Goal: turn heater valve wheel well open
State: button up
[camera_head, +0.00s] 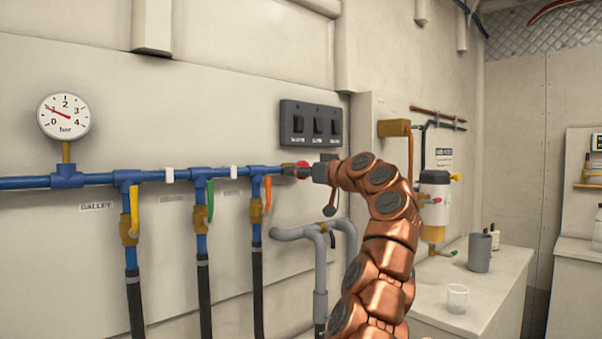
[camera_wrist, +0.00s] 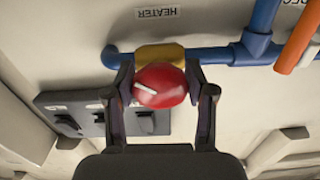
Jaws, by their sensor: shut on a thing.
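The heater valve wheel (camera_wrist: 160,86) is a red round knob with a white mark, on a brass valve body (camera_wrist: 160,54) at the end of the blue pipe. A label reading HEATER, upside down in the wrist view, sits beside it. My gripper (camera_wrist: 161,92) has a dark finger on each side of the wheel and is shut on it. In the head view the red wheel (camera_head: 304,170) shows only partly at the pipe's right end, with my gripper (camera_head: 314,172) against it. The white mark lies nearly level, slightly tilted, in the wrist view.
A dark switch panel (camera_head: 311,124) is on the wall just above the valve. Valves with yellow, green and orange levers (camera_head: 268,193) hang from the blue pipe to the left. Grey bent pipes (camera_head: 317,236) stand below. A counter (camera_head: 490,290) with cups is at right.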

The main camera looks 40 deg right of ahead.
dwell(0.3)
jog(key=o, duration=1.2)
jog(key=shift+c, duration=0.2)
jog(key=s+d, duration=0.1)
jog(key=s, duration=1.1)
jog(key=shift+d, duration=0.35)
